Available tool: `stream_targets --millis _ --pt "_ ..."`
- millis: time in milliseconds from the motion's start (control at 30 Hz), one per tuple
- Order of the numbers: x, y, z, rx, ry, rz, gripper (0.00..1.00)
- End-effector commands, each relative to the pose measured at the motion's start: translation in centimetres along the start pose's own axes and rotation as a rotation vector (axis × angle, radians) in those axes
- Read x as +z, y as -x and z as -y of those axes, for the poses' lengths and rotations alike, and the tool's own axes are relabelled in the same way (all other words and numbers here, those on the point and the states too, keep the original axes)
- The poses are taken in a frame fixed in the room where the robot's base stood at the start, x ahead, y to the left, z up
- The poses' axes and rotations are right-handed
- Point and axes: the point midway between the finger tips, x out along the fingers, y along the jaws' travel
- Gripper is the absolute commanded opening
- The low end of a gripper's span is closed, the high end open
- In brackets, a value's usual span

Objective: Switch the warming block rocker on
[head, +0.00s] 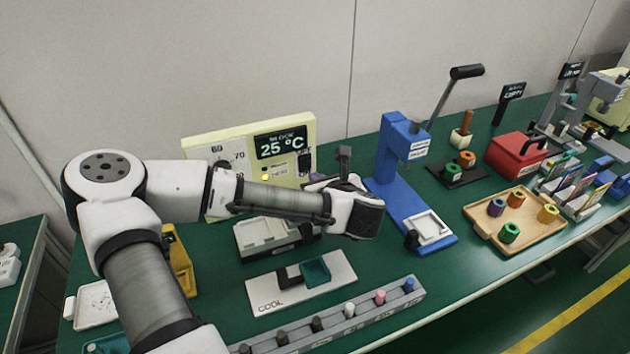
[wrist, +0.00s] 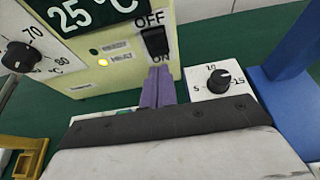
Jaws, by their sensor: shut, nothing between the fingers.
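The warming block is a cream box (head: 195,153) with a 25 °C display, and its front also fills the upper left of the wrist view (wrist: 170,78). Its black rocker (wrist: 155,41) has OFF printed above and ON below; it also shows in the head view (head: 305,162). I cannot tell which way the rocker is tipped. My gripper's purple fingers (wrist: 160,72) are shut and empty. Their tips are just below the rocker, over the ON lettering; I cannot tell whether they touch the panel. In the head view my gripper (head: 314,178) is partly hidden by my wrist.
A white dial panel with a black knob (wrist: 220,79) stands right of my fingers. A temperature knob (wrist: 20,56) is at left. A blue lever press (head: 395,160) stands right of my wrist. A "COOL" plate (head: 330,292) and a grey peg rack (head: 335,328) lie in front.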

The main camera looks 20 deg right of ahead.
Motion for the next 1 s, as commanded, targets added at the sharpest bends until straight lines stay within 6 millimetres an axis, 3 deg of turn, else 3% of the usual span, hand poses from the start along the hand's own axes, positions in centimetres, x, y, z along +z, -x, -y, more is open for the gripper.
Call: stream_targets --millis 67,300,500,1000 --pt "-0.4 0.5 0.2 -0.004 0.0 -0.001 0.0" --pt "-1.7 6.2 0.3 -0.006 0.0 -0.001 0.0" --pt "-2.2 8.9 0.2 -0.002 0.0 -0.001 0.0" --pt "-2.2 9.7 0.1 0.0 0.0 0.0 0.0"
